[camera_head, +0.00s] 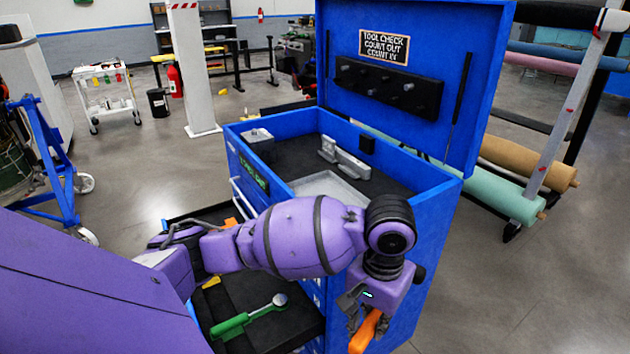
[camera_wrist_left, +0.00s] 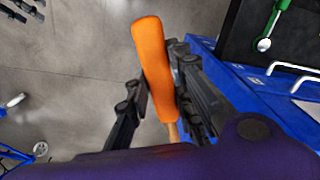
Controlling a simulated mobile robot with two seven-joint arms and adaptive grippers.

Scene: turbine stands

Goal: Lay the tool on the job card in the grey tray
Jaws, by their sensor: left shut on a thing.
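My left gripper (camera_head: 366,312) is shut on the orange handle of a tool (camera_head: 364,333), in front of the blue chest's right side. In the left wrist view the handle (camera_wrist_left: 151,60) stands up between the black fingers (camera_wrist_left: 160,105); a thin wooden-coloured shaft shows below it. The grey tray (camera_head: 322,183) lies inside the open chest, its near part hidden behind my left arm. I cannot make out the job card. Black fingers at the top left corner of the left wrist view look like my right gripper (camera_wrist_left: 22,10); their opening is unclear.
The blue chest (camera_head: 440,215) has its lid (camera_head: 440,30) raised. Grey metal blocks (camera_head: 343,158) stand behind the tray, and a grey box (camera_head: 257,139) at the back left corner. A green-handled tool (camera_head: 248,317) lies in a black open drawer.

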